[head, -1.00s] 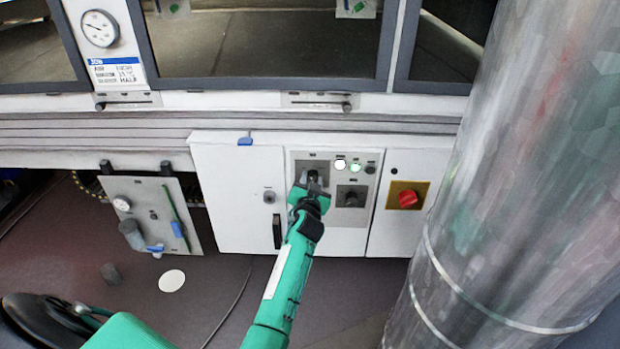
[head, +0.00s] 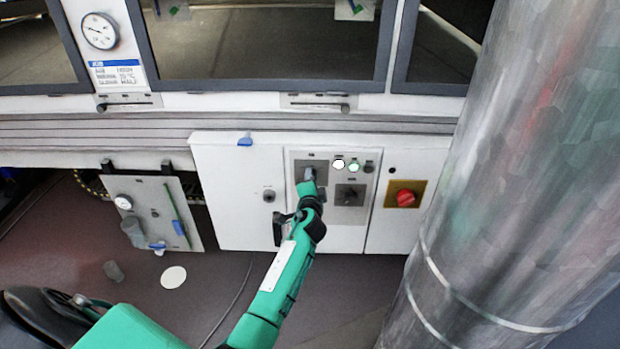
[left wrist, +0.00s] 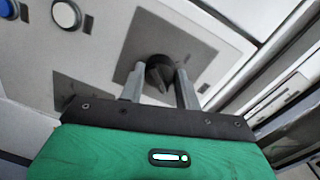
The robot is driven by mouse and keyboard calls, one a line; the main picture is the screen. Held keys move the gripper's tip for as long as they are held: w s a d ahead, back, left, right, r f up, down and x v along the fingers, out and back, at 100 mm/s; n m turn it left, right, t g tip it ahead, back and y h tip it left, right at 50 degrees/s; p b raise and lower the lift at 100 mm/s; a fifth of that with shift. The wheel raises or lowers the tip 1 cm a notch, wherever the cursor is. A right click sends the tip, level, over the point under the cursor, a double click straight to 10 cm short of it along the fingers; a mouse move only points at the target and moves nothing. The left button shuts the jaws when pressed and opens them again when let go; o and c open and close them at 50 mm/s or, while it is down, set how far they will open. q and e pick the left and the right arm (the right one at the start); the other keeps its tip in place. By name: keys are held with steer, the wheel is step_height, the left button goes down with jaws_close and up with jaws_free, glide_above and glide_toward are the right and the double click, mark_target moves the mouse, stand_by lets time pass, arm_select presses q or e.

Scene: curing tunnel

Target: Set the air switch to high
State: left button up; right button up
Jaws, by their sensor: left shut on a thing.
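The control panel (head: 330,222) on the white cabinet carries two rotary knobs on dark plates. My left gripper (head: 309,176) is at the left knob, pointing into the panel, and covers most of it in the head view. In the left wrist view the black knob (left wrist: 159,70) sits between the two grey fingers of my left gripper (left wrist: 160,80), which is shut on it. The other knob (head: 350,195) is just to the right and free. The labels are too small to read, so I cannot tell the switch's setting. My right gripper is not in view.
A red knob on a yellow plate (head: 405,198) is further right. A large metal duct (head: 500,190) stands at the right.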

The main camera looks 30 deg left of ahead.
arm_select(q)
steer(key=shift+s+a+m, duration=0.1)
steer(key=shift+a+m, duration=0.2)
steer(key=shift+m, duration=0.7)
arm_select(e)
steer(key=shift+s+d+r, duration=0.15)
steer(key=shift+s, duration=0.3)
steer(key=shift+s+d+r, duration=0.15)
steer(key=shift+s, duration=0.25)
arm_select(q)
steer(key=shift+r, duration=0.15)
steer(key=o, duration=1)
steer(key=shift+a, duration=0.15)
steer(key=shift+c, duration=0.2)
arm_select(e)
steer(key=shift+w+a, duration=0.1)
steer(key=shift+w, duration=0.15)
arm_select(q)
steer(key=shift+d, duration=0.2)
